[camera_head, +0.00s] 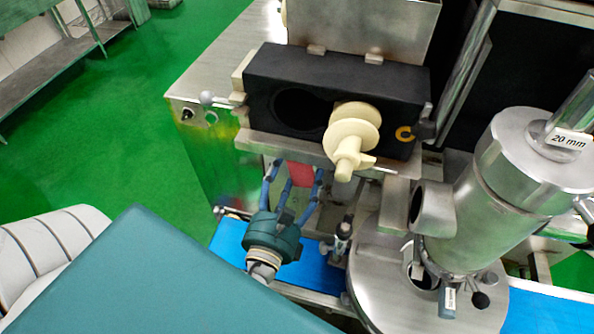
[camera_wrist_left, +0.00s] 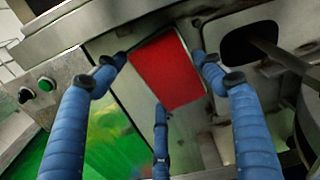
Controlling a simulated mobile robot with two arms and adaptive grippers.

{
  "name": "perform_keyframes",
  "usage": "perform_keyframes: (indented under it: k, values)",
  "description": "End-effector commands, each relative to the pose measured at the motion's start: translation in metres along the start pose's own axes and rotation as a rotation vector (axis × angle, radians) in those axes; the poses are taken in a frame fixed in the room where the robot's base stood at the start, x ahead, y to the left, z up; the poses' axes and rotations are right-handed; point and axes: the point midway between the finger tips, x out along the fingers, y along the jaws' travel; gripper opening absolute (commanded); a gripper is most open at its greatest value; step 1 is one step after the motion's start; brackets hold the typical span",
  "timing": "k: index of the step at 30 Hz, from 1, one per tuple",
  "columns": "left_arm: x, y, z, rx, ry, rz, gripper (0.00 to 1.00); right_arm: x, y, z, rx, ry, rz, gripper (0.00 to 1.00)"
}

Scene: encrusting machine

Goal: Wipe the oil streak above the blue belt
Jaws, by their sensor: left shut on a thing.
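My left gripper (camera_head: 294,176) has blue fingers and is shut on a red cloth (camera_head: 301,174), in front of the machine under the black block. In the left wrist view the flat red cloth (camera_wrist_left: 168,70) lies between the fingertips of my left gripper (camera_wrist_left: 160,75), close to a shiny metal panel (camera_wrist_left: 125,110). I cannot tell whether the cloth touches the panel. The blue belt (camera_head: 228,235) runs below the gripper. I cannot make out an oil streak; fingers and cloth cover part of the panel. My right gripper is not in view.
The black block (camera_head: 270,70) with a cream auger (camera_head: 350,130) juts out above the gripper. A steel cylinder (camera_head: 505,190) and a round plate (camera_head: 385,290) stand to the right. Knobs (camera_head: 207,98) are at the left corner. Green floor (camera_head: 150,80) is clear on the left.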

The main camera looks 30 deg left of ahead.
Motion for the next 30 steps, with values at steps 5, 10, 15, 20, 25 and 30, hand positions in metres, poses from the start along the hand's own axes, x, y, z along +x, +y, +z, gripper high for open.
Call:
perform_keyframes:
  k: [5,10,15,20,25,30]
  values:
    - [0.000,0.000,0.001,0.000,-0.001,0.000,0.48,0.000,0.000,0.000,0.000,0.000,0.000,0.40]
    - [-0.003,0.000,-0.001,0.001,0.000,0.000,0.48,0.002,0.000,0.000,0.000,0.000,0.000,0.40]
    - [-0.016,0.001,-0.003,0.001,0.001,0.000,0.48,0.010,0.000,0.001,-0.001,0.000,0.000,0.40]
    - [-0.029,0.000,-0.002,0.000,0.001,0.000,0.48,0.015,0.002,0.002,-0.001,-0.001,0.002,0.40]
    - [-0.030,0.000,0.001,0.000,-0.001,0.000,0.48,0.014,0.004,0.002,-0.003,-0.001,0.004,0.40]
    - [-0.030,0.000,0.000,0.000,-0.001,0.000,0.48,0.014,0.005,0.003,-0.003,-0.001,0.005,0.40]
